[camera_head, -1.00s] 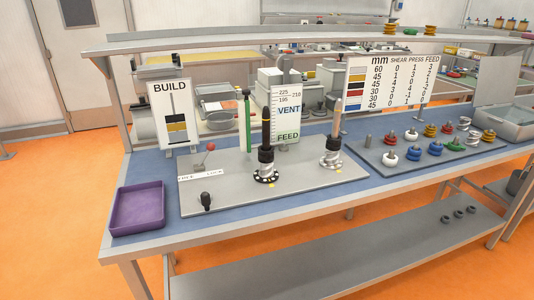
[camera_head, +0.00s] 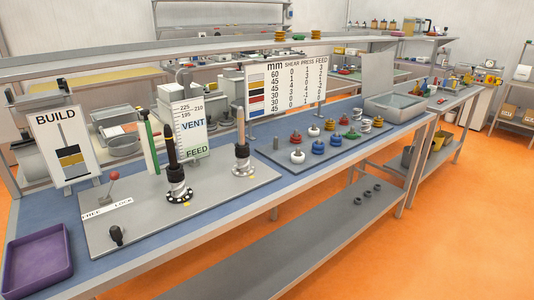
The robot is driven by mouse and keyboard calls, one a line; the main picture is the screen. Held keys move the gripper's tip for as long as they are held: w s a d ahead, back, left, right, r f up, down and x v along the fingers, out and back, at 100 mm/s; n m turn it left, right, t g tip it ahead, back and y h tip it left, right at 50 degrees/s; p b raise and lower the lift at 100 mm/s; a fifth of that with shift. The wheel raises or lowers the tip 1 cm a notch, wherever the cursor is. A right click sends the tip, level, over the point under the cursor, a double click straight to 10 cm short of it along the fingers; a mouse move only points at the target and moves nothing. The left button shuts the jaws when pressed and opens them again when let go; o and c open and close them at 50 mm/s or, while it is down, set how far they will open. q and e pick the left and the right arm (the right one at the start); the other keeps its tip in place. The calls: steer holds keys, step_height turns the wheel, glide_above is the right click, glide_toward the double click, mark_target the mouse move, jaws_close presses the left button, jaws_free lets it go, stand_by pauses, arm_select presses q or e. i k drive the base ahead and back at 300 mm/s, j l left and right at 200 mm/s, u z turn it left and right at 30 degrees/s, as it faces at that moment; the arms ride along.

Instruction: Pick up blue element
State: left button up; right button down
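Several blue elements sit on the grey tray plate (camera_head: 268,152) at the right of the bench. One blue element (camera_head: 318,146) is in its front row, and another blue element (camera_head: 335,139) is just to its right. A white element (camera_head: 297,157) stands in front, with red, yellow, green and silver elements around. Two upright shafts, one dark (camera_head: 171,150) and one pale (camera_head: 241,125), stand on the grey base plate (camera_head: 130,225), each with elements on its lower part. Neither of my grippers shows.
A purple tray (camera_head: 38,262) lies at the bench's left end. A grey bin (camera_head: 395,108) stands right of the elements. A BUILD sign (camera_head: 62,145), a gauge board (camera_head: 188,130) and a chart (camera_head: 287,88) stand behind. An overhead shelf (camera_head: 200,54) spans the bench.

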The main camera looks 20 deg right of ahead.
mark_target(316, 149)
steer(key=i+l, duration=0.15)
steer(key=l, duration=0.2)
steer(key=i+l+u, duration=0.1)
steer(key=l, duration=0.3)
steer(key=i+l+u, duration=0.1)
steer(key=i+l, duration=0.15)
steer(key=l, duration=0.15)
steer(key=i+l, duration=0.15)
steer(key=l, duration=0.25)
